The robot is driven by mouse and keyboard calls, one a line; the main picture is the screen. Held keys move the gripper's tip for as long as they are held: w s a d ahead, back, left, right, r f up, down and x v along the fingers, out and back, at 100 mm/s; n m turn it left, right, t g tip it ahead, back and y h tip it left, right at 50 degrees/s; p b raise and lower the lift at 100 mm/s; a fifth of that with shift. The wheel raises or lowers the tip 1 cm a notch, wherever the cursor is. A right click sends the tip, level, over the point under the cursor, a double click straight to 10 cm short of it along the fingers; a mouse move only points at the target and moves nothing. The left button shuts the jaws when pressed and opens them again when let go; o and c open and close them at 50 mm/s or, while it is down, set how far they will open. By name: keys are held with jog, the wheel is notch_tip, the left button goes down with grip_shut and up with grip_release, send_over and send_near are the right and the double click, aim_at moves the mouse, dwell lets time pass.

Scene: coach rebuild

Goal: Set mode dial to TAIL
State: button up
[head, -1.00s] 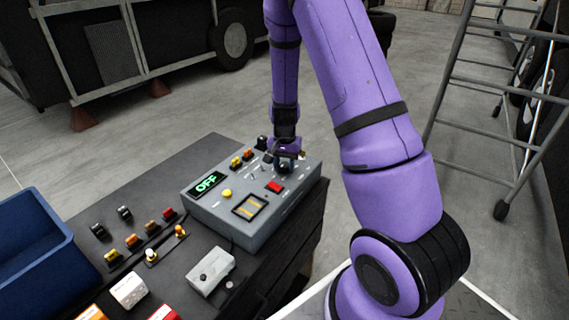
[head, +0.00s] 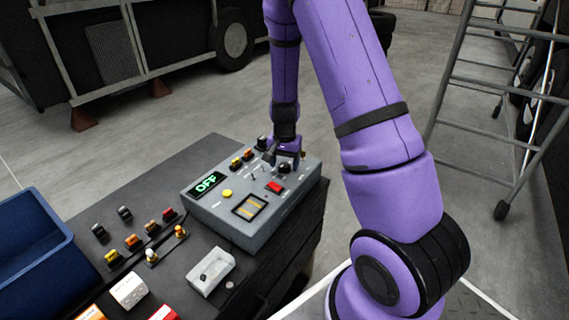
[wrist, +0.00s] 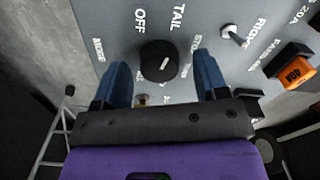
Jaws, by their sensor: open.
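The mode dial is a round black knob with a short white pointer mark. It shows in the wrist view (wrist: 157,62) and on the grey control box (head: 262,232) in the head view (head: 284,168). Its pointer slants up and right, toward the side with the TAIL and STOP labels. The OFF label (wrist: 140,20) and TAIL label (wrist: 178,18) are readable; the lettering by the right finger is partly hidden. The box's green display (head: 208,183) reads OFF. My gripper (wrist: 160,66) is open, with one blue finger on each side of the dial and visible gaps between.
A toggle switch (wrist: 234,34) and an orange fuse (wrist: 291,69) lie right of the dial in the wrist view. A red button (head: 274,187) and a yellow button (head: 227,193) are on the box. A blue bin (head: 30,250) stands at left.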

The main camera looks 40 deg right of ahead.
notch_tip(320, 180, up, 10)
jog(key=shift+r, duration=0.15)
dwell(0.3)
jog(key=shift+r, duration=0.1)
dwell(0.3)
notch_tip(320, 180, up, 9)
jog(key=n+t, duration=0.1)
jog(key=n, duration=0.2)
send_over(284, 165)
jog(key=s+a, duration=0.4)
jog(key=s+a+r+n+t, duration=0.3)
jog(key=s+a+r+n, duration=0.3)
jog(key=s+r, duration=0.75)
jog(key=s+a+r+n+t, duration=0.1)
jog(key=s+a, duration=0.1)
jog(key=s, duration=0.7)
jog(key=shift+a+r+n, duration=0.3)
jog(key=shift+a+r, duration=0.05)
jog(key=shift+a, duration=0.05)
